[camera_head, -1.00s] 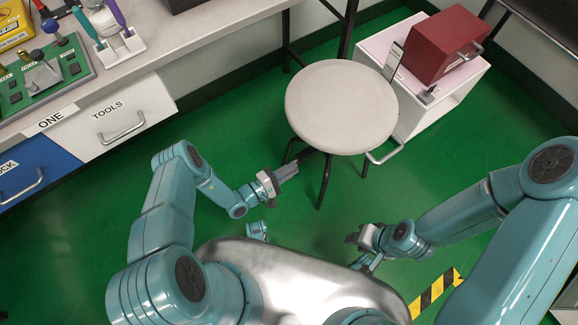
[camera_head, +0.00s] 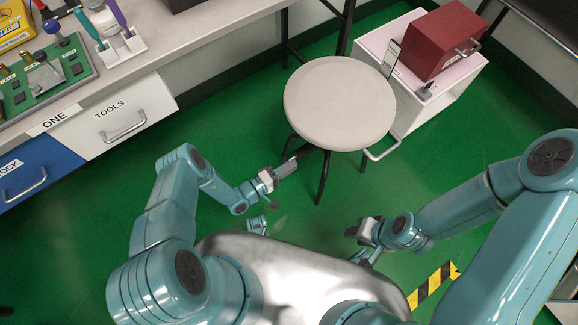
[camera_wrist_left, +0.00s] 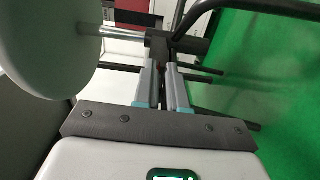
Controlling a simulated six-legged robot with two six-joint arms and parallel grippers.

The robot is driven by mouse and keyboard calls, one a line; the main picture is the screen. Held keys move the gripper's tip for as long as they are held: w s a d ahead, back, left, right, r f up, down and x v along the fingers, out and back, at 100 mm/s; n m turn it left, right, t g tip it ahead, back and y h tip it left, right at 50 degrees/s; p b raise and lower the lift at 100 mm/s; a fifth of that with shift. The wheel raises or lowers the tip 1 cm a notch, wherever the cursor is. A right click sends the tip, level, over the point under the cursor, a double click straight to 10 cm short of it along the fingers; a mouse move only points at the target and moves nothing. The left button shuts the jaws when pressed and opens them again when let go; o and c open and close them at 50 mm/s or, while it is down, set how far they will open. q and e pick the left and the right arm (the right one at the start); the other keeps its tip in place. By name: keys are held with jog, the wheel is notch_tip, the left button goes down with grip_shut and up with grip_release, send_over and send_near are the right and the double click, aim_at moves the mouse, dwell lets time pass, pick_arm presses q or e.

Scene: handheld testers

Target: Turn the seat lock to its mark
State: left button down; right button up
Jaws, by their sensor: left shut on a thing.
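The round pale stool seat (camera_head: 338,103) stands on dark legs in the middle of the head view. My left gripper (camera_head: 290,163) reaches to the seat's lower left edge. In the left wrist view my left gripper (camera_wrist_left: 162,70) is shut on the dark seat lock (camera_wrist_left: 161,57), below a black hub and beside a metal post. The seat's pale edge (camera_wrist_left: 45,45) is at the upper left there. The lock's mark cannot be made out. My right gripper (camera_head: 358,231) is right of and below the stool, away from it; its jaws are too small to read.
A bench with a green board (camera_head: 45,85) and a white TOOLS drawer (camera_head: 122,118) is at left. A white cabinet (camera_head: 437,90) bearing a red box (camera_head: 440,42) stands behind the stool at right. Stool legs stand close to my left gripper; green floor lies open around.

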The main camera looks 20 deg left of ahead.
pick_arm(q)
jog(key=shift+w+a, duration=0.25)
jog(key=shift+a, duration=0.15)
jog(key=c, duration=1.2)
grip_release()
jog(key=shift+c, duration=0.2)
jog(key=shift+o, duration=0.2)
jog(key=shift+s+d, duration=0.1)
jog(key=shift+d, duration=0.15)
jog(key=p+v, duration=0.2)
jog(key=v, duration=1.4)
jog(key=shift+s, duration=0.2)
jog(key=o, duration=0.6)
jog(key=shift+o, duration=0.2)
